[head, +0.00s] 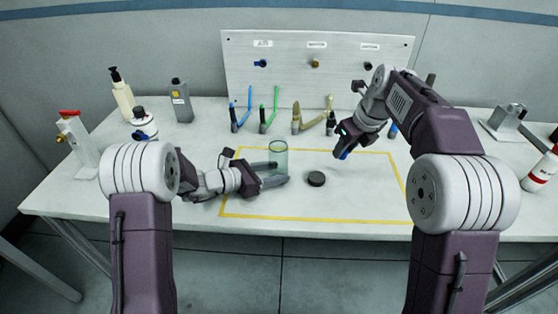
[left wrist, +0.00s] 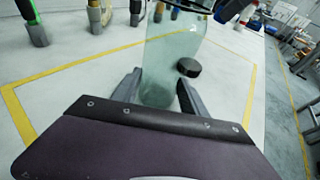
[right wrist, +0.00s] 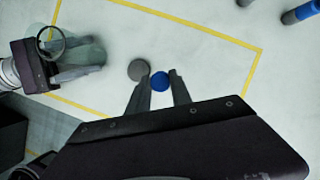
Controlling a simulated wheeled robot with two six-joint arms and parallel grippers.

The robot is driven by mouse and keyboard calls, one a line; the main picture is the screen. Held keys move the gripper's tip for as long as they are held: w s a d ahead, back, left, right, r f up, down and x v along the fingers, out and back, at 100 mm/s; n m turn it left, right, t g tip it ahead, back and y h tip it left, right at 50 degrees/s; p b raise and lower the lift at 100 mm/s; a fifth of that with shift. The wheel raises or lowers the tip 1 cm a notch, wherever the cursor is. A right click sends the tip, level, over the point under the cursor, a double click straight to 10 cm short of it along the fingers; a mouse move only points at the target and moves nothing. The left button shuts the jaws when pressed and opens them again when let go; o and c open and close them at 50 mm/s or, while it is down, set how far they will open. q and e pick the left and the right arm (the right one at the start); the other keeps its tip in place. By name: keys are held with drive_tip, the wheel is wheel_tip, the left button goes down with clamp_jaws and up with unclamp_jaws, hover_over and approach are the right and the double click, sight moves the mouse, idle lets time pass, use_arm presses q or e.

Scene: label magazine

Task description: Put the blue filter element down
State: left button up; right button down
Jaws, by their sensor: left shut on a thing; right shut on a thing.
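The blue filter element (head: 344,155) is between the fingers of my right gripper (head: 342,150), over the right part of the yellow-outlined area. In the right wrist view its round blue end (right wrist: 159,81) shows between the fingertips; the fingers hide most of its body. It appears above the table, though the exact gap is unclear.
A black round cap (head: 316,179) lies between the two grippers. The yellow outline (head: 315,218) has bare table at its front and right. Several coloured tools stand in front of the labelled back panel (head: 320,85). Bottles stand at the left; a red-and-white bottle (head: 540,172) is far right.

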sight(334, 180)
idle(0.6)
drive_tip(key=n, duration=0.1)
drive_tip(key=n+g, duration=0.1)
drive_tip(key=n, duration=0.1)
drive_tip(key=r+n+g, duration=0.1)
drive_tip(key=shift+w+y, duration=0.3)
wheel_tip(334, 180, down, 11)
drive_tip(key=shift+r, duration=0.15)
idle(0.4)
drive_tip(key=c, duration=1.2)
unclamp_jaws()
drive_tip(key=shift+o, duration=0.2)
